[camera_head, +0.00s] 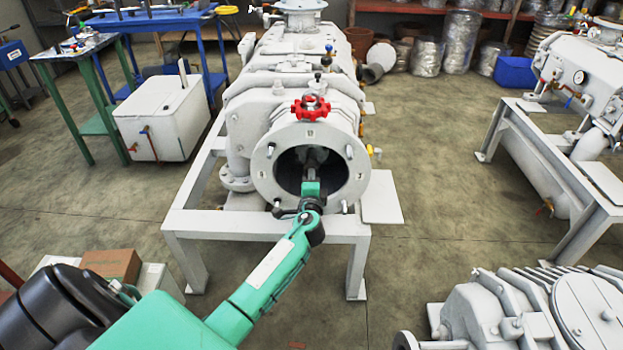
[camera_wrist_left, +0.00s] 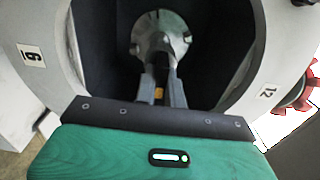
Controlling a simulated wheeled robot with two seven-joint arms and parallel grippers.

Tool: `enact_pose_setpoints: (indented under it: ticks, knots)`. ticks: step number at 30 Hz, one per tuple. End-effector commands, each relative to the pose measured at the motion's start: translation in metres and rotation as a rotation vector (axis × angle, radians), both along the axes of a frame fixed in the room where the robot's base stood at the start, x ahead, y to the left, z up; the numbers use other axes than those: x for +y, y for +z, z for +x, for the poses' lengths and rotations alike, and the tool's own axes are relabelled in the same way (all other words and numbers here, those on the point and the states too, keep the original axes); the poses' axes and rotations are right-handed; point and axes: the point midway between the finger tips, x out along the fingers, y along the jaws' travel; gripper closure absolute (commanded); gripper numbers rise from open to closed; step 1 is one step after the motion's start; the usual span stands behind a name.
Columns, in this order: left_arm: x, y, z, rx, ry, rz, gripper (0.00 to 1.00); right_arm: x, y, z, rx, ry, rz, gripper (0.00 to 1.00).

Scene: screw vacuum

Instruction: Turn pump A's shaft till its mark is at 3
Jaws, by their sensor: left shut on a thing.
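The white pump (camera_head: 290,85) in the middle of the head view has a round front flange (camera_head: 262,178) with a dark opening and small number plates. In the left wrist view, the plate 9 (camera_wrist_left: 31,55) is at the left and the plate 12 (camera_wrist_left: 267,92) at the right. My left gripper (camera_head: 312,163) reaches into the opening and is shut on the shaft. The wrist view shows its fingers (camera_wrist_left: 161,88) before a round metal shaft part (camera_wrist_left: 160,42). A small orange patch (camera_wrist_left: 158,93) shows between them; I cannot tell whether it is the mark. My right gripper is out of view.
A red handwheel (camera_head: 311,107) sits above the opening. The flange rim surrounds my left gripper closely. The pump stands on a white steel frame (camera_head: 200,222). Another pump (camera_head: 505,310) is at the lower right. Open floor (camera_head: 450,215) lies to the right.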

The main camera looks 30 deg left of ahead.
Motion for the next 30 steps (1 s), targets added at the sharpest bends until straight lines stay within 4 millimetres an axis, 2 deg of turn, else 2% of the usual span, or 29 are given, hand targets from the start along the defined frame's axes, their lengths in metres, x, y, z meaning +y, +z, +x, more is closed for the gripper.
enact_pose_setpoints:
  ticks: [6, 7, 10, 18, 22, 26, 30]
  knots:
    - [-0.001, -0.002, 0.0, 0.003, -0.002, -0.002, 1.0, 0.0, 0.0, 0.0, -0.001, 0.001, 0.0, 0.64]
    - [-0.001, -0.002, 0.0, 0.003, -0.002, -0.002, 0.85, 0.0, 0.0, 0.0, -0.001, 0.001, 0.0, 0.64]
    - [-0.001, -0.002, 0.0, 0.002, -0.001, -0.001, 0.67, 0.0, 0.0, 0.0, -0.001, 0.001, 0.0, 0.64]
    - [-0.001, -0.001, 0.0, 0.0, -0.001, -0.001, 0.67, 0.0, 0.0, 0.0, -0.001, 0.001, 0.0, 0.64]
    - [-0.005, -0.001, -0.007, 0.001, -0.002, -0.002, 0.67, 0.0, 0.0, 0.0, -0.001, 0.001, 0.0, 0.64]
    - [-0.015, -0.001, -0.023, 0.001, -0.002, -0.002, 0.67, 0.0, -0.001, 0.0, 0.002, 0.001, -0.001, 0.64]
    - [-0.031, -0.002, -0.05, 0.002, -0.002, -0.005, 0.67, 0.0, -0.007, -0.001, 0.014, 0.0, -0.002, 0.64]
